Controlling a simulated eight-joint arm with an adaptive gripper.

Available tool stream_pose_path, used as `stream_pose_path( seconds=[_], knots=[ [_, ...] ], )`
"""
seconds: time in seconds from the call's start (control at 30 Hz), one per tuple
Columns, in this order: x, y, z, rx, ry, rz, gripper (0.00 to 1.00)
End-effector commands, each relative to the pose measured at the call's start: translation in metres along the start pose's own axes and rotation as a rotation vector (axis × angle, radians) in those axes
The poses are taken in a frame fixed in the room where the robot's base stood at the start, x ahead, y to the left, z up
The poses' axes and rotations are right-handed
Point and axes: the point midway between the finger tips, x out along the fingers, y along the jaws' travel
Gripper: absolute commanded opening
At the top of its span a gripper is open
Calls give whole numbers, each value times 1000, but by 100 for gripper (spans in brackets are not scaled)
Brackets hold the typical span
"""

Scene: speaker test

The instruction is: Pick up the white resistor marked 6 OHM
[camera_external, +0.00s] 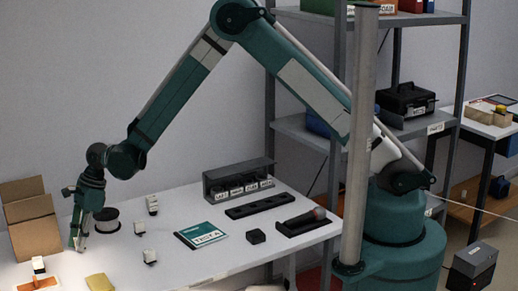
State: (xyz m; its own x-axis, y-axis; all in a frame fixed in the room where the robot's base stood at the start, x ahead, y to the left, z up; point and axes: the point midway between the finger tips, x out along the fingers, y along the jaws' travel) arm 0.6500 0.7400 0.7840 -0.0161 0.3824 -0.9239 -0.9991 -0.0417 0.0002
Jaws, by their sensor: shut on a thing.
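My gripper (78,240) points down over the left part of the white table, just left of a dark spool. It is shut on a small pale thing at its fingertips, which looks like a white resistor; the fingers hide most of it and no marking is readable. Other small white blocks with dark tops, likely resistors, stand apart from the gripper: one behind and right (152,203), one right of the spool (139,227), and one nearer the front (150,257). Another white block (38,265) is at the front left, on or above an orange-and-white item. Their markings are too small to read.
The spool (103,220) is close beside my gripper. An open cardboard box (30,222) stands at left. A yellow cloth-like item (100,283) lies in front.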

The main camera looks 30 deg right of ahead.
Motion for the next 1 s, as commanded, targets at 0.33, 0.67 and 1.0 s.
stream_pose_path(
  seconds=[0.33,0.67,1.0],
  knots=[
    [-18,0,8,0,0,0,2],
    [-38,14,-1,0,0,0,2],
    [-58,65,-49,1,0,0,2]
  ],
)
